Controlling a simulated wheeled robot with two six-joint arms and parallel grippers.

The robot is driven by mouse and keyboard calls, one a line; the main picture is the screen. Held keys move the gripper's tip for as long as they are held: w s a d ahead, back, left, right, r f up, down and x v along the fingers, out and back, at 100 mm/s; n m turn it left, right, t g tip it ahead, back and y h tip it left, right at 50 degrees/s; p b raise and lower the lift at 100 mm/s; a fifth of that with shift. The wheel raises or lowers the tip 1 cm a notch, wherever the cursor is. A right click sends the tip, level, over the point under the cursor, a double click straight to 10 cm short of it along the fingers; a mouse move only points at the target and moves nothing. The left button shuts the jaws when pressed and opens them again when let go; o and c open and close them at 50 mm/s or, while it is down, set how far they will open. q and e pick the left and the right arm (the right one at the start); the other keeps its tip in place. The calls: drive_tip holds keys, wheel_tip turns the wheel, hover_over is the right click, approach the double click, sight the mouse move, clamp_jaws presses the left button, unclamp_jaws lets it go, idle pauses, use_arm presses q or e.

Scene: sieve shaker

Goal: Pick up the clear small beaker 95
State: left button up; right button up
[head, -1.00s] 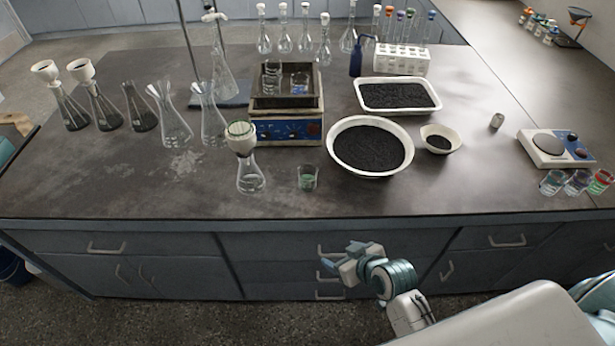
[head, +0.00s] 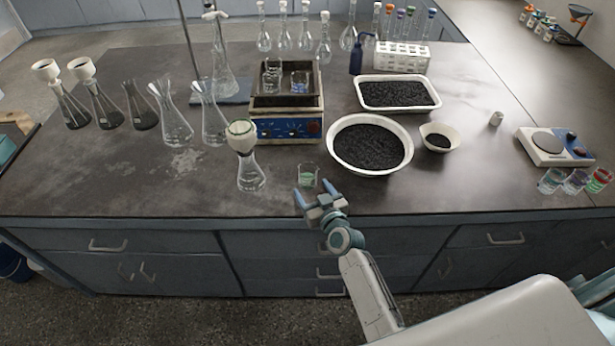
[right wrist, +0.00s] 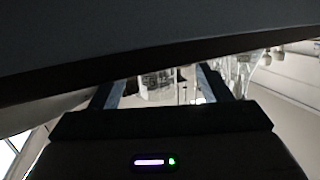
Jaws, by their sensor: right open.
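A clear small beaker (head: 307,176) with a green mark stands upright near the front edge of the bench; no number on it is readable. My right gripper (head: 313,192) is open and empty at the front edge, just in front of the beaker, its fingers pointing toward it. They appear apart from the beaker. In the right wrist view, a clear object with pale markings (right wrist: 157,86) shows between the two fingers, partly cut off by the dark shape above. My left gripper is not in view.
A flask with a filter funnel (head: 250,172) stands left of the beaker. A large round dish of dark grains (head: 335,160) is close on its right. A sieve shaker (head: 287,128) stands behind. Three small beakers (head: 575,181) stand by the balance at right.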

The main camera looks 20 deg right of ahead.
sight(311, 182)
drive_tip(key=shift+w, duration=0.65)
drive_tip(key=w, duration=0.4)
drive_tip(key=shift+w+f, duration=0.25)
drive_tip(key=shift+f, duration=0.1)
drive_tip(key=shift+s+r, duration=0.1)
drive_tip(key=shift+c, duration=1.3)
drive_tip(key=c, duration=0.9)
drive_tip(key=shift+o, duration=0.2)
drive_tip(key=shift+r+p, duration=0.2)
drive_tip(key=shift+p, duration=0.1)
drive_tip(key=shift+r, duration=0.1)
